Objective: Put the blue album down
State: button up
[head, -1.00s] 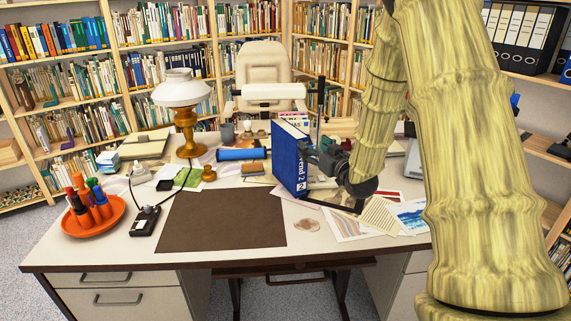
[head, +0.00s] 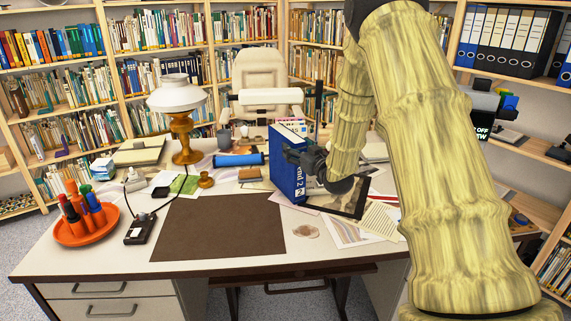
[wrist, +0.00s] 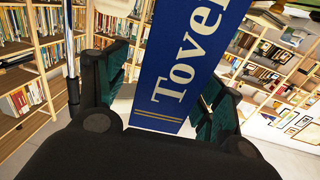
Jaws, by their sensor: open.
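The blue album (head: 287,168) stands upright on the desk (head: 330,255), just behind the right end of the brown desk mat, with its lettered spine towards me. My gripper (head: 305,165) is at the album's right side in the head view. In the wrist view the album's spine (wrist: 178,75) rises between the two green-padded fingers of my gripper (wrist: 165,90), which are spread on either side of it. A gap shows at the left finger; whether the right finger touches is unclear. The album's lower end is partly hidden in the wrist view.
The brown mat (head: 218,228) is bare. A dark framed print (head: 350,198) and loose papers (head: 380,220) lie right of the album. A blue roll (head: 238,160), an oil lamp (head: 182,125) and an orange pen tray (head: 85,232) stand to the left.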

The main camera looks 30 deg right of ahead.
jog(key=shift+w+a+f, duration=0.1)
jog(key=shift+w+f, duration=0.05)
jog(key=shift+w, duration=0.85)
jog(key=shift+w+f, duration=0.15)
jog(key=shift+w, duration=0.8)
jog(key=shift+r, duration=0.1)
grip_shut()
